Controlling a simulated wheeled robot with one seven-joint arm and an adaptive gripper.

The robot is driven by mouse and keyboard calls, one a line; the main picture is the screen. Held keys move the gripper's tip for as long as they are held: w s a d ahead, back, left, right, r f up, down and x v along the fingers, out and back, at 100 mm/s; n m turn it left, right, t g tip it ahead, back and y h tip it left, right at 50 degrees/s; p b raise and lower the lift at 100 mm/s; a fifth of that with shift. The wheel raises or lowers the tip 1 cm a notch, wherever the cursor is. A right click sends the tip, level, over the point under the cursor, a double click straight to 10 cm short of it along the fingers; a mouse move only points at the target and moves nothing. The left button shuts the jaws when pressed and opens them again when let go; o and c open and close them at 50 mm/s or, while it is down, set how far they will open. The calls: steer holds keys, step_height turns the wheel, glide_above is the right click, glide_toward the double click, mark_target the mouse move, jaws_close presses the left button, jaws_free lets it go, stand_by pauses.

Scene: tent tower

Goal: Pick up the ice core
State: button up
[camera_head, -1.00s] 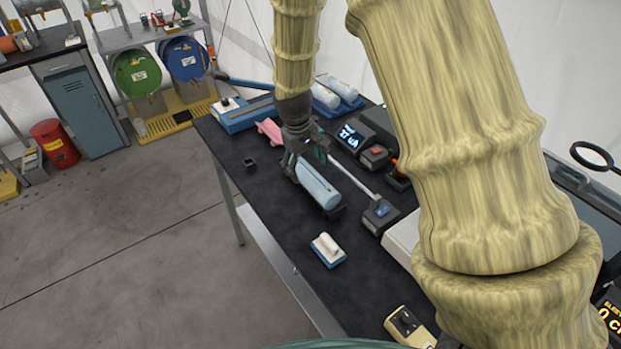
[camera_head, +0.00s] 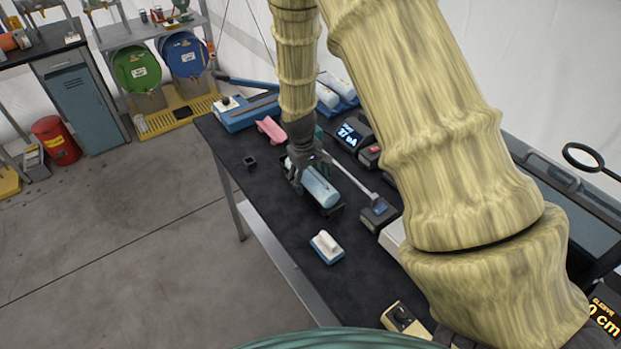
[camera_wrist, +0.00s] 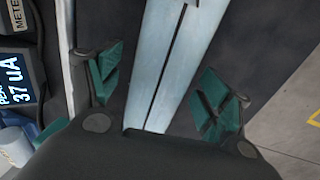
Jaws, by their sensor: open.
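The ice core (camera_head: 319,187) is a pale blue cylinder lying in a dark cradle on the black table, with its near end showing in the head view. In the wrist view the core (camera_wrist: 172,70) runs lengthwise between my fingers, with a dark line along its top. My gripper (camera_head: 300,180) is over the far part of the core and hides that part. In the wrist view my gripper (camera_wrist: 160,95) is open, with a green-padded finger on each side of the core and visible gaps to both.
A blue-and-white block (camera_head: 327,247) lies in front of the core. A device with a long rod (camera_head: 378,212) is close on its right. A lit meter (camera_head: 352,133), a pink object (camera_head: 270,130) and a small black cube (camera_head: 249,162) are behind. The table's left front strip is clear.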

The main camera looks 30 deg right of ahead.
steer(key=c, duration=1.5)
steer(key=shift+r, duration=0.15)
